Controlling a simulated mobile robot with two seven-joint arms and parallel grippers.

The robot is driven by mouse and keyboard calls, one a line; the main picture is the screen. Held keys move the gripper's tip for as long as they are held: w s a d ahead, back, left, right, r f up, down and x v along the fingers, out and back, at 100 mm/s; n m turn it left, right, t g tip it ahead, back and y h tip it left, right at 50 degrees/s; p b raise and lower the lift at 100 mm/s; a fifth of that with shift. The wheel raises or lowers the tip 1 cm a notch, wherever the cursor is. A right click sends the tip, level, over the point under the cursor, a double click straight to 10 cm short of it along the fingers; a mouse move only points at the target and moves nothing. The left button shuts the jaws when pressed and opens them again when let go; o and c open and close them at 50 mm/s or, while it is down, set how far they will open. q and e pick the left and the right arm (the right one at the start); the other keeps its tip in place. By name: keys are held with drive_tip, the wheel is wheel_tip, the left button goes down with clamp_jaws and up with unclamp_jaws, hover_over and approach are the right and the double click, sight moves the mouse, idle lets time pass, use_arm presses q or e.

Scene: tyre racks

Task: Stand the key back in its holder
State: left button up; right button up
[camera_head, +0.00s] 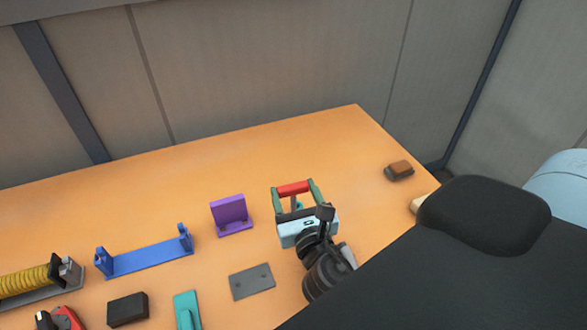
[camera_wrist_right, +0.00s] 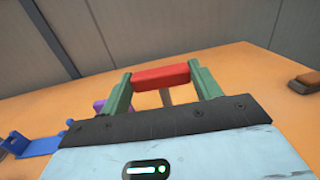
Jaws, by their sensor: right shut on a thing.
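The key has a red crossbar handle (camera_head: 293,188) and a grey shaft that hangs below it. Its handle also shows in the right wrist view (camera_wrist_right: 161,77), with part of the shaft (camera_wrist_right: 165,97) beneath. My right gripper (camera_head: 294,190) is shut on the key, its green fingers at the two ends of the red bar. The gripper's pale blue body hides the lower shaft and its tip. A small teal piece (camera_head: 299,206) shows between the fingers, mostly hidden. I cannot tell for certain which thing is the holder. My left gripper is not in view.
A purple bracket (camera_head: 230,214) stands left of the gripper, with a blue cradle (camera_head: 148,255) farther left. A grey plate (camera_head: 251,281), teal piece (camera_head: 186,310) and black block (camera_head: 127,309) lie nearer. A brown block (camera_head: 399,170) lies right. The table's back is clear.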

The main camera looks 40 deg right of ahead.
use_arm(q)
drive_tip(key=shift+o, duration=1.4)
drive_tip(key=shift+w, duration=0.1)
use_arm(e)
drive_tip(key=w+d+m+g+h, duration=0.4)
drive_tip(key=w+m+h, duration=0.1)
drive_tip(key=h, duration=0.1)
drive_tip(key=shift+w+d, duration=0.2)
drive_tip(key=shift+w, duration=0.1)
drive_tip(key=shift+r, duration=0.1)
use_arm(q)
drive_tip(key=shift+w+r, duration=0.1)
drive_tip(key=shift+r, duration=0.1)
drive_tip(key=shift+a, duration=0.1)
use_arm(e)
drive_tip(key=shift+f, duration=0.55)
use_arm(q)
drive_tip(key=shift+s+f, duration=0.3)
use_arm(e)
drive_tip(key=shift+f, duration=0.5)
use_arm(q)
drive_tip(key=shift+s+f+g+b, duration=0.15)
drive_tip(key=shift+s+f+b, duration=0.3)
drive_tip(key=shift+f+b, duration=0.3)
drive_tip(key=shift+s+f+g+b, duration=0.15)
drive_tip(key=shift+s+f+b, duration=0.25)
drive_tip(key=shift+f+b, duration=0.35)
use_arm(e)
drive_tip(key=shift+f, duration=3.45)
drive_tip(key=shift+f, duration=0.1)
